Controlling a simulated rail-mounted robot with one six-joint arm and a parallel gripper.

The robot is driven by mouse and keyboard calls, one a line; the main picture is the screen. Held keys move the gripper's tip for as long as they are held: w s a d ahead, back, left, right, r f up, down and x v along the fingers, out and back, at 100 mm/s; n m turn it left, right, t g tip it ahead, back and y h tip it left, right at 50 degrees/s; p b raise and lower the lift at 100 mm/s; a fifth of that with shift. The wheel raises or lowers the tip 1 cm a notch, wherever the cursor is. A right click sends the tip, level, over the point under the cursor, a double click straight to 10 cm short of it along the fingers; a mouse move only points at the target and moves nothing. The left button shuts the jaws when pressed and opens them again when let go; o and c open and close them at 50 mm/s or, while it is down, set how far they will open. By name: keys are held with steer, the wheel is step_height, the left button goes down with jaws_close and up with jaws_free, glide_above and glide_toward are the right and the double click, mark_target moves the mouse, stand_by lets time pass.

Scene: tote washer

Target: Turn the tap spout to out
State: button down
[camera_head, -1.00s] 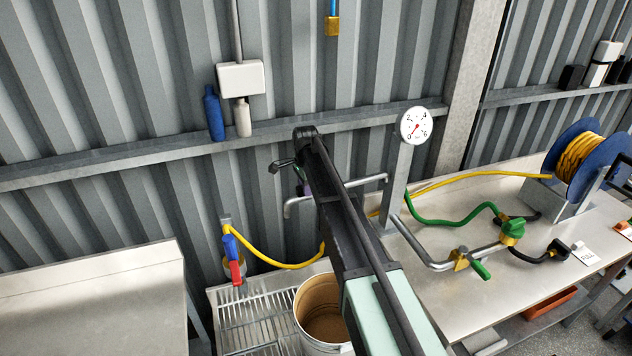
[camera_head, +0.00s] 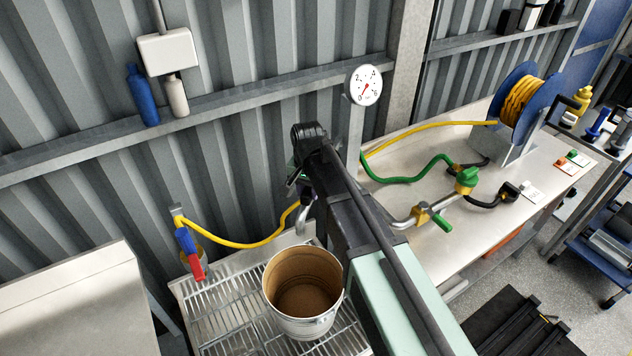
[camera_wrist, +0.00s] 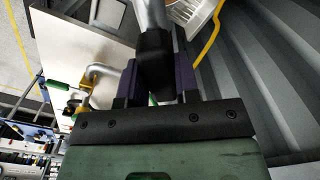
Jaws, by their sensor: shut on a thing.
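The tap spout is a grey metal pipe; its bent-down end (camera_head: 304,218) shows left of my arm in the head view, above the back of the slatted rack. The rest of it is hidden behind my arm there. In the wrist view the spout pipe (camera_wrist: 151,14) runs into a black sleeve (camera_wrist: 154,55) between my purple fingers. My gripper (camera_wrist: 155,78) is shut on this sleeve. In the head view my gripper (camera_head: 298,180) is small and dark, mostly hidden by my wrist.
A bucket (camera_head: 318,326) stands on the slatted rack (camera_head: 222,318), in front of the spout end. A pressure gauge (camera_head: 365,86) is on a post behind my arm. Green-handled valves (camera_head: 467,178), hoses and a hose reel (camera_head: 518,105) are to the right.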

steer(key=shift+s+d, duration=0.15)
steer(key=c, duration=1.2)
jaws_free()
steer(key=shift+f, duration=0.1)
steer(key=o, duration=0.4)
steer(key=shift+d, duration=0.2)
steer(key=shift+c, duration=0.2)
steer(key=shift+a, duration=0.1)
step_height(320, 180, up, 11)
steer(key=p, duration=1)
steer(key=shift+p, duration=0.4)
